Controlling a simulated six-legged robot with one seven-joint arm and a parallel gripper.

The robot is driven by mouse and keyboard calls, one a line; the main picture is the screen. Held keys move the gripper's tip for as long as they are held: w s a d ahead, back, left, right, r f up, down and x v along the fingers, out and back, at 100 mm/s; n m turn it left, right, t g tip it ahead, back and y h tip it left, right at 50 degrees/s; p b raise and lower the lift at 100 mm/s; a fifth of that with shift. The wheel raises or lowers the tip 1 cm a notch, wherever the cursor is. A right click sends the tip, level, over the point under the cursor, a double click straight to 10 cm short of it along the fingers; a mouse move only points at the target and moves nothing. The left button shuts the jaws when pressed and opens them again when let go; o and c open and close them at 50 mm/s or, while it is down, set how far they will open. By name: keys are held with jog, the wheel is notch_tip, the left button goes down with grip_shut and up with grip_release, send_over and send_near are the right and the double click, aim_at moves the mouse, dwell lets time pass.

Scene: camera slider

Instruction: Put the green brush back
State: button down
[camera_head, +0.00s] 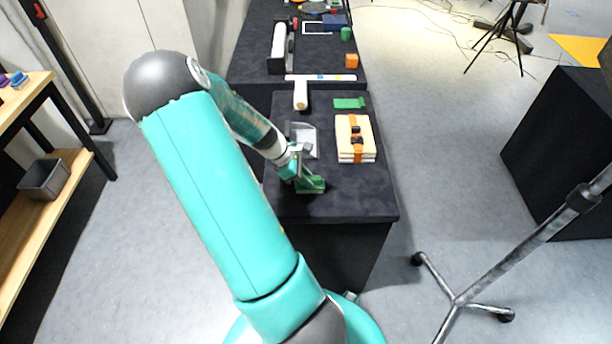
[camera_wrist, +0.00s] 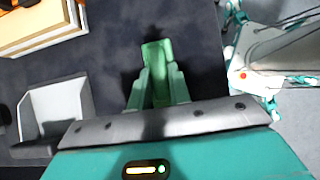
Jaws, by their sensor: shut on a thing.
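The green brush (camera_head: 312,186) is at the near part of the dark table (camera_head: 345,195), at the tip of my arm. My gripper (camera_head: 300,177) is shut on it. In the wrist view the brush (camera_wrist: 157,56) shows between the two fingers of my gripper (camera_wrist: 158,84), its far end reaching past the fingertips over the dark surface. Whether the brush touches the table I cannot tell. A flat green piece (camera_head: 349,103) lies farther back on the table.
A grey-white open holder (camera_head: 304,142) stands just behind my gripper; it also shows in the wrist view (camera_wrist: 62,104). An orange-strapped pale stack (camera_head: 356,140) lies to the right. A white roll (camera_head: 300,95) is farther back. The table's near right corner is bare.

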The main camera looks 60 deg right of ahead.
jog(key=shift+f, duration=0.15)
jog(key=c, duration=1.2)
grip_release()
jog(key=shift+r, duration=1.45)
jog(key=shift+r, duration=0.1)
jog(key=shift+r, duration=1.9)
